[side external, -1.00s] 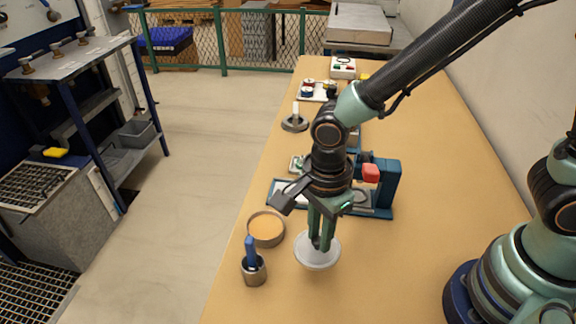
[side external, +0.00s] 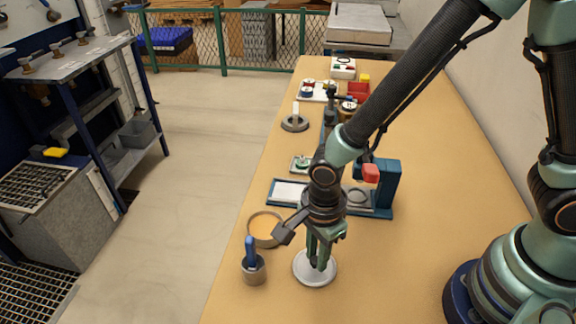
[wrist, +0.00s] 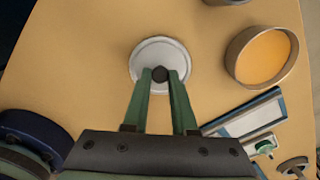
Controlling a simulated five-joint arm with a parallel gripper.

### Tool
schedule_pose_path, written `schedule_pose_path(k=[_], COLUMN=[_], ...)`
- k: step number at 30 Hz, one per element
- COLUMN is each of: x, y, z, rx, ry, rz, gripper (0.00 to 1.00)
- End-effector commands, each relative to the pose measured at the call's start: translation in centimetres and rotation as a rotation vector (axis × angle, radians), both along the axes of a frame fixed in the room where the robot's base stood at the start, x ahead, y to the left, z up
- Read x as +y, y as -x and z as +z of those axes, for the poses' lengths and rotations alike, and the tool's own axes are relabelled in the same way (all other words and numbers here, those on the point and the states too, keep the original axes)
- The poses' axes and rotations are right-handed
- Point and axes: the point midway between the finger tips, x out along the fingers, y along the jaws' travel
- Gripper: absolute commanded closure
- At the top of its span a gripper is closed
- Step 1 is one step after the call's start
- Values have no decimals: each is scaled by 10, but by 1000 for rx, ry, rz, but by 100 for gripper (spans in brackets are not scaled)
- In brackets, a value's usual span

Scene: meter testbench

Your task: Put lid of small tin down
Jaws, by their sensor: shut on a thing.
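The lid (side external: 314,279) is a round, pale grey disc with a dark knob, low at the front of the tan table; in the side view it looks flat on or just above the surface. It also shows in the wrist view (wrist: 148,52). My gripper (side external: 320,262) is over the lid, its green fingers shut on the knob; the fingertips (wrist: 160,76) meet at the knob in the wrist view. The small tin (side external: 264,229) stands open to the lid's upper left, apart from it, its inside orange-tan. It is at the right in the wrist view (wrist: 262,56).
A metal cup with a blue-handled tool (side external: 253,268) stands left of the lid, near the table's left edge. A blue press fixture (side external: 388,190) with a red part stands behind. The table (side external: 440,180) is clear to the right.

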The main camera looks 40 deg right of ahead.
Motion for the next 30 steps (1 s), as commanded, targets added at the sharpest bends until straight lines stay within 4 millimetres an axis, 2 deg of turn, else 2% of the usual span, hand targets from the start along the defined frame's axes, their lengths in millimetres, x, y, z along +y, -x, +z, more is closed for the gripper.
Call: schedule_pose_path(k=[1, 2, 3, 4, 17, 23, 30], x=[0, 0, 0, 0, 0, 1, 1], y=[0, 0, 0, 0, 0, -1, -1], z=[-2, -1, -1, -1, 6, 32, 76], rx=[1, 0, 0, 0, -1, -5, -5], ry=[1, 0, 0, 0, -1, -4, -4], rz=[0, 0, 0, 0, 0, 0, 0], gripper=[100, 63, 48, 45, 45, 45, 45])
